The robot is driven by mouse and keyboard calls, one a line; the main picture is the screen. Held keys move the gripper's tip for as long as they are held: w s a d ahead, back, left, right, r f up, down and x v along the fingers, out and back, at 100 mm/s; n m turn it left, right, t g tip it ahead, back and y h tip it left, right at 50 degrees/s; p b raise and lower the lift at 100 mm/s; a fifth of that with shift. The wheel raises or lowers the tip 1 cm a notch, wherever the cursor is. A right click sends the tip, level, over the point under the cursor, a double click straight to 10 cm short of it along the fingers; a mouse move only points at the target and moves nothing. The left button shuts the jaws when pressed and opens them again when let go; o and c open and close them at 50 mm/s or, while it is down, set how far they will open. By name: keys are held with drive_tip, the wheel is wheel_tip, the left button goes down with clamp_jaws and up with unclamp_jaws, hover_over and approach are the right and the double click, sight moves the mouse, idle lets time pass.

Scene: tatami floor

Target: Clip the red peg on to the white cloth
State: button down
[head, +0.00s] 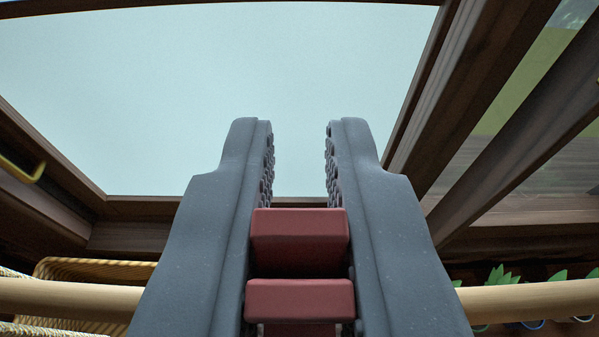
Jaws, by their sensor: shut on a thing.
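My gripper (298,165) points up the middle of the head view, with its two grey jaws shut on the red peg (300,240). The peg sits low between the jaws and shows as two red blocks, one above the other. Its lower part is cut off by the bottom edge of the picture. The fingertips stand apart beyond the peg, with nothing between them. I cannot make out the white cloth for certain in this view.
A pale wooden pole (530,299) runs across the low part of the view, behind the jaws. Dark wooden beams (480,80) frame a large pale pane (200,90). A woven yellowish thing (95,270) is at lower left, and green leaves (500,280) are at lower right.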

drive_tip(key=shift+f+b, duration=0.45)
drive_tip(key=shift+f, duration=0.15)
idle(0.3)
drive_tip(key=c, duration=0.9)
unclamp_jaws()
drive_tip(key=shift+o, duration=0.2)
drive_tip(key=shift+r, duration=0.15)
drive_tip(key=shift+r+p, duration=0.85)
drive_tip(key=shift+r, duration=2.05)
